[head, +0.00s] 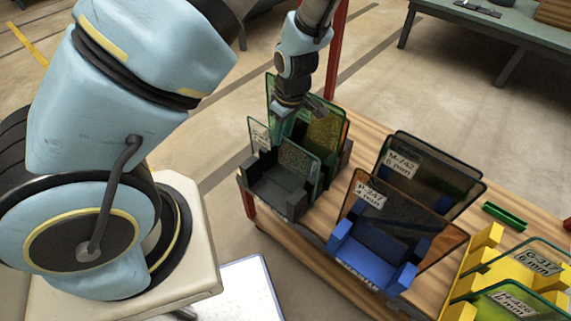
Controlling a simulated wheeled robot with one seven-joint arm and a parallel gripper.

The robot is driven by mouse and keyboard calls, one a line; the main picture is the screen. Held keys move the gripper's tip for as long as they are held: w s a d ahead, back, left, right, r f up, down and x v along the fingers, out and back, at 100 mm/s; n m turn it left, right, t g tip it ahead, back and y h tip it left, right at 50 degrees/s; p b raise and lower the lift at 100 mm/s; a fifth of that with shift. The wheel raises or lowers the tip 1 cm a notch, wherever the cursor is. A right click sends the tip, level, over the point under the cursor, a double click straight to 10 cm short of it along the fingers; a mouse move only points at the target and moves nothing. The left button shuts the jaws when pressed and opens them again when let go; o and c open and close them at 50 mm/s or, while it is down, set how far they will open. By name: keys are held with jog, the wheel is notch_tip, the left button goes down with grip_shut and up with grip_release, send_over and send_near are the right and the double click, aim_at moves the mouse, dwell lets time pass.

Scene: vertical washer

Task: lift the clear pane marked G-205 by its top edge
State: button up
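I cannot read a G-205 mark on any pane in the head view. A clear pane with a small white label (258,134), too small to read, stands at the left of the black rack (275,194). Beside it in the same rack are a textured clear pane (296,160) and a yellow-green pane (325,133). My gripper (289,115) points down at the top edges of the panes in this rack. Its fingertips are small and partly lost against the panes, so I cannot tell whether it is open or touches a pane.
A blue rack (370,258) holds a tinted pane, with a dark pane marked M-742 (432,172) behind it. A yellow rack (484,244) at the right holds panes, one marked G-317. A green bar (505,216) lies on the wooden top. A red post (336,50) stands behind my gripper.

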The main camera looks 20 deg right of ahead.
jog(key=b, duration=0.2)
send_over(282, 165)
notch_tip(282, 165, down, 7)
jog(key=shift+w+a, duration=0.1)
jog(key=shift+w, duration=0.25)
grip_shut()
dwell(1.2)
